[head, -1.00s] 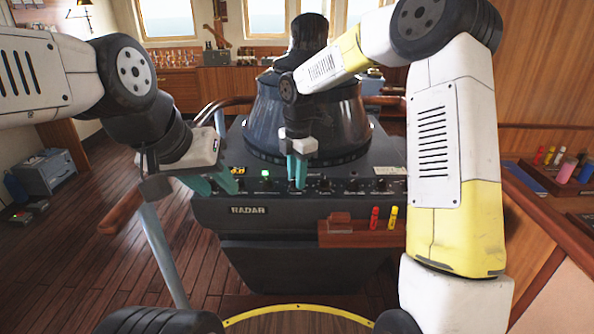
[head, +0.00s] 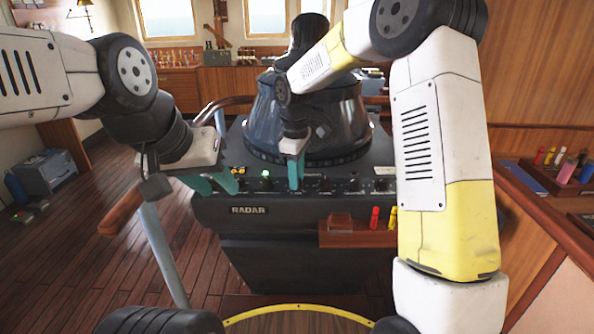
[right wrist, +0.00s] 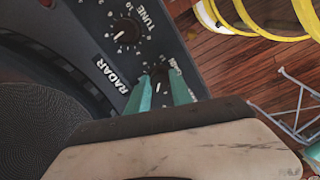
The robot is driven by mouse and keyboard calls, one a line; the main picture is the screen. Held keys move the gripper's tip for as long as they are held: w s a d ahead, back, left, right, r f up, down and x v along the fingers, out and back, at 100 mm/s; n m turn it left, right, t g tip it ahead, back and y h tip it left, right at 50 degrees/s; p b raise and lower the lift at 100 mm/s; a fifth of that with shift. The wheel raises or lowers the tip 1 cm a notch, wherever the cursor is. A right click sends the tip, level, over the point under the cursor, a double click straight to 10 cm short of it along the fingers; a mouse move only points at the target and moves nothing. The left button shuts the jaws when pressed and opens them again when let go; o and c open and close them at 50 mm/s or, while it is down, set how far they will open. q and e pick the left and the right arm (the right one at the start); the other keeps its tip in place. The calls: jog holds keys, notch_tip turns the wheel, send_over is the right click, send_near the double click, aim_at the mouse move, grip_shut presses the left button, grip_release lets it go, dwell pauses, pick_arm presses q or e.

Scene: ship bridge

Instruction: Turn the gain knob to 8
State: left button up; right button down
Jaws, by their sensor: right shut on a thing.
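The radar console (head: 300,235) has a row of small black knobs along its front panel. My right gripper (head: 296,186) reaches down onto this row, right of a green light (head: 265,174). In the right wrist view its two teal fingers (right wrist: 160,88) are shut on a dark knob (right wrist: 159,74). The fingers hide most of this knob and its scale, so I cannot read its name or setting. A knob marked TUNE (right wrist: 127,31) with a numbered dial sits beside it. My left gripper (head: 218,187) is open and empty near the console's left front corner.
A wooden ledge (head: 345,238) with a red and a yellow cylinder juts from the console's front right. The round radar hood (head: 300,115) rises behind the panel. Open wooden floor lies at the left.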

jog(key=m, duration=0.6)
jog(key=shift+a+m, duration=0.1)
jog(key=shift+m, duration=0.2)
jog(key=m, duration=0.6)
jog(key=shift+w, duration=0.1)
jog(key=m, duration=0.6)
jog(key=shift+m+g, duration=0.3)
jog(key=shift+g, duration=0.1)
jog(key=m, duration=0.5)
jog(key=shift+w+m, duration=0.1)
jog(key=shift+m, duration=0.3)
jog(key=c, duration=1.1)
grip_release()
jog(key=shift+c, duration=0.2)
